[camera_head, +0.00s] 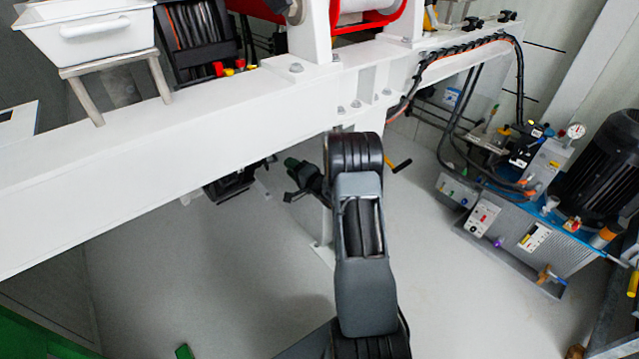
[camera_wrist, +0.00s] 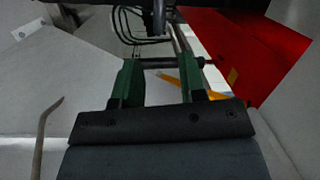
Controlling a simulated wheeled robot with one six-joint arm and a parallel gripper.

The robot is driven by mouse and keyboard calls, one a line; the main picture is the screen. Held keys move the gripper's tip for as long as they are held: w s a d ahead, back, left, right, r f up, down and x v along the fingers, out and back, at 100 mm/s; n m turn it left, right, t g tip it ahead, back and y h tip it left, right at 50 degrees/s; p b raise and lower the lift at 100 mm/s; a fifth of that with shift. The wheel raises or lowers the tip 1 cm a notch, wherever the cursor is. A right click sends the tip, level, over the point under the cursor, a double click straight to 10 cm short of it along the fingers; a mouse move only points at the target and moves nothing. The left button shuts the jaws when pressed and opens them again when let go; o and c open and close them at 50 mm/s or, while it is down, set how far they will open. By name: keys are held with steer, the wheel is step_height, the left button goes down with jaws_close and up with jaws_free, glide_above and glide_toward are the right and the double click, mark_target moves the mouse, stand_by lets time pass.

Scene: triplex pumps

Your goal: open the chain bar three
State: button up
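No part marked as chain bar three can be made out. My gripper (camera_head: 292,180) is below the white beam in the head view. In the wrist view my gripper (camera_wrist: 161,70) has two green fingers standing apart, with floor showing between them. A dark horizontal rod (camera_wrist: 158,63) crosses at the fingertips; I cannot tell whether they touch it. A yellow handle (camera_head: 399,166) sticks out right of my arm under the beam. A yellow piece also shows beyond the fingers in the wrist view (camera_wrist: 168,78). My arm hides part of the area below the beam.
The long white beam (camera_head: 110,160) crosses above my gripper. A hydraulic unit (camera_head: 535,235) with hoses and a black motor stands at right. A white tub (camera_head: 95,38) stands on the beam. A red panel (camera_wrist: 250,50) is at right in the wrist view. Floor below is mostly clear.

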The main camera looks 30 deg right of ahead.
steer(key=s+d+f+n+g+h+p, duration=0.3)
steer(key=s+d+f+n+g+h, duration=0.15)
steer(key=s+g+h, duration=0.35)
steer(key=s+a+r+n+g+p, duration=0.2)
steer(key=s+a+r+g+p, duration=0.1)
steer(key=s+r, duration=0.3)
steer(key=s+a+r+n+g+p, duration=0.1)
steer(key=s+a+r+g+p, duration=0.2)
steer(key=s+r, duration=0.4)
steer(key=shift+a+r+n+g+y+p, duration=0.35)
steer(key=shift+a+r+p, duration=0.3)
steer(key=shift+r, duration=0.3)
steer(key=shift+s, duration=0.1)
